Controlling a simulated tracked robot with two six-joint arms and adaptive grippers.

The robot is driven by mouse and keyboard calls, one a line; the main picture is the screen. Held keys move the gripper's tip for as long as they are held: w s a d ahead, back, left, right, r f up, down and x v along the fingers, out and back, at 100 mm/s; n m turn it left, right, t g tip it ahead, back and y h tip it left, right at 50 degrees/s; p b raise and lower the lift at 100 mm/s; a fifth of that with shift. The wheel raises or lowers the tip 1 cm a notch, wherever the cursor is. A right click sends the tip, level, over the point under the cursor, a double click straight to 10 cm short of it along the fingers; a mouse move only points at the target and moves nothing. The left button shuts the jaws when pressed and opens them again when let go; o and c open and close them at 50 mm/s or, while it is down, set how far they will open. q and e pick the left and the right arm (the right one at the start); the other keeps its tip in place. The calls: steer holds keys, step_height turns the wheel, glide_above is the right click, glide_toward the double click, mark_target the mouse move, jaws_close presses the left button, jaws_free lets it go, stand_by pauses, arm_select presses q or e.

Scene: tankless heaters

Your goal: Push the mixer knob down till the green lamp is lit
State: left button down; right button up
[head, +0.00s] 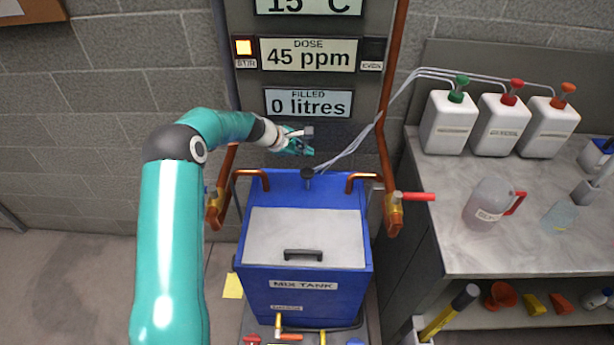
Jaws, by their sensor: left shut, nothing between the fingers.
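A small dark knob (307,173) stands on a short stem at the back of the blue mix tank (305,290), behind its pale lid; I take it to be the mixer knob. My left gripper (309,142) is shut and empty, a little above the knob in the picture and apart from it. No green light shows. My right gripper is not in view.
Copper pipes (387,150) flank the tank, with a red-handled valve (415,196) at right. Pale hoses (350,150) run close to my gripper toward several white bottles (502,124) on the bench (450,180). The tank lid has a dark handle (303,255).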

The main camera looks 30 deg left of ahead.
mark_target(306, 178)
arm_select(q)
step_height(306, 178, down, 5)
steer(key=b, duration=0.3)
steer(key=shift+f+b, duration=0.15)
steer(key=shift+b, duration=0.15)
stand_by(0.8)
steer(key=shift+f+b, duration=0.3)
steer(key=shift+f, duration=0.05)
steer(key=shift+s+f+b, duration=0.1)
steer(key=shift+f+b, duration=2.15)
steer(key=shift+f, duration=0.45)
stand_by(2.2)
steer(key=shift+r, duration=0.15)
steer(key=shift+r+p, duration=2.5)
steer(key=shift+r, duration=0.5)
